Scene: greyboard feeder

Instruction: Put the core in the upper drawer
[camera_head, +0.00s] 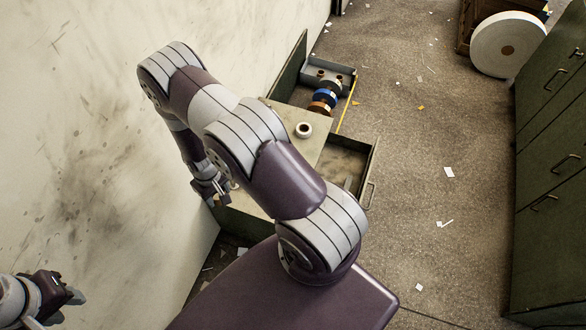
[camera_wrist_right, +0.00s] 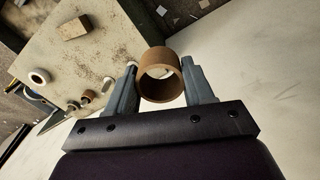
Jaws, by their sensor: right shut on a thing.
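The core is a short brown cardboard ring (camera_wrist_right: 146,85). My right gripper (camera_wrist_right: 158,84) is shut on it, one finger on each side, with the open end facing the camera. In the head view my right gripper (camera_head: 222,190) is small and partly hidden at the left side of the beige-topped cabinet (camera_head: 315,113); the core cannot be made out clearly there. An open drawer (camera_head: 368,172) with a handle sticks out at the cabinet's right side, partly hidden by my right arm. My left gripper (camera_head: 68,305) is open and empty at the lower left, away from the cabinet.
A small white roll (camera_head: 304,130) stands on the cabinet top. Behind it are blue and brown rolls (camera_head: 322,101) and a grey tray (camera_head: 338,76). A wall (camera_head: 80,130) rises close on the left. Green cabinets (camera_head: 550,160) stand at right. The floor between has paper scraps.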

